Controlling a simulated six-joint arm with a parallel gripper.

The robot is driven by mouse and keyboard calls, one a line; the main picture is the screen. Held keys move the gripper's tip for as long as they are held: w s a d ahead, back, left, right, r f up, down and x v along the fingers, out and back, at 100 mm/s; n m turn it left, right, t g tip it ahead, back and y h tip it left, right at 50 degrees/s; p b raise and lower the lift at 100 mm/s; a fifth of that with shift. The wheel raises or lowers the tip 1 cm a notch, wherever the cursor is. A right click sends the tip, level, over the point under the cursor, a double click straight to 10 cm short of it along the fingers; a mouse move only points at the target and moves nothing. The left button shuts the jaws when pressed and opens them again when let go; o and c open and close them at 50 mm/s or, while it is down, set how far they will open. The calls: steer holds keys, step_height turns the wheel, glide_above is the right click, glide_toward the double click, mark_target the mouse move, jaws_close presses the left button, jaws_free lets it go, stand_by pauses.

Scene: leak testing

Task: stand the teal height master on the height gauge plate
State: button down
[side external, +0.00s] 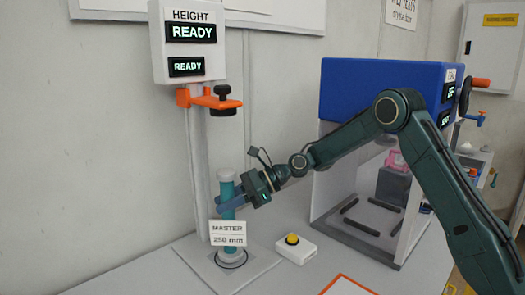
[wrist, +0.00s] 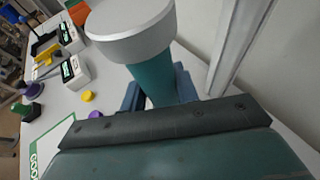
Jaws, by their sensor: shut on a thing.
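The teal height master (side external: 228,190) is an upright cylinder with grey end caps and a white tag reading "MASTER 250 mm" (side external: 228,233). Its lower end is at the ringed spot of the height gauge plate (side external: 200,268); I cannot tell whether it touches. My gripper (side external: 232,200) is shut around its middle from the right. In the wrist view the master (wrist: 152,78) stands between the blue fingers (wrist: 160,92), its grey cap towards the camera. The height gauge (side external: 188,45) reads "READY", and its orange arm (side external: 208,100) is above the master.
A white box with a yellow button (side external: 293,242) sits right of the plate. A blue-topped chamber (side external: 385,85) stands open behind my arm, with dark bars on its floor. The gauge column (side external: 197,165) is close left of the master. A orange-edged sheet (side external: 347,286) lies at front.

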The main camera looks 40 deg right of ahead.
steer(key=shift+f, duration=0.3)
steer(key=c, duration=1)
jaws_free()
steer(key=shift+o, duration=0.2)
steer(key=shift+f, duration=0.1)
step_height(320, 180, up, 8)
steer(key=s+d, duration=0.1)
steer(key=d, duration=0.1)
steer(key=shift+s+d+r, duration=0.15)
steer(key=shift+d+r, duration=0.05)
